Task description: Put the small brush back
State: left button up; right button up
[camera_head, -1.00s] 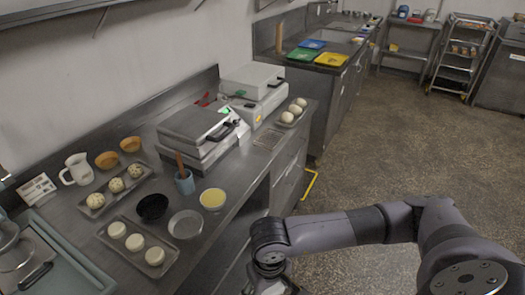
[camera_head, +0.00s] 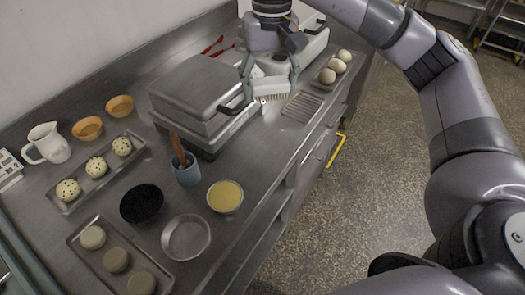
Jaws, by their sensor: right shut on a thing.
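My right gripper (camera_head: 270,83) reaches down from the top, over the counter beside the front press. It is shut on the small brush (camera_head: 271,89), which shows as a pale block with a ridged lower edge between the fingertips. The brush is close to the right side of the front press (camera_head: 190,90) and left of a small wire rack (camera_head: 302,106). I cannot tell whether it touches the counter. The upper part of the brush is hidden by the gripper. My left gripper is not in view.
A blue cup (camera_head: 188,174) with a wooden-handled tool stands in front of the press. A yellow bowl (camera_head: 225,196), a black bowl (camera_head: 142,204) and an empty round dish (camera_head: 186,238) are nearby. A tray with pale balls (camera_head: 328,78) lies right of the gripper.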

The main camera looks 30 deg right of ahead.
jog(key=shift+f, duration=0.4)
send_over(268, 157)
notch_tip(268, 157, down, 14)
jog(key=shift+d+p, duration=0.1)
jog(key=shift+p, duration=0.2)
jog(key=shift+f+p, duration=0.35)
jog(key=shift+f, duration=2.15)
jog(key=o, duration=1.1)
jog(key=shift+c, duration=0.2)
jog(key=shift+o, duration=0.2)
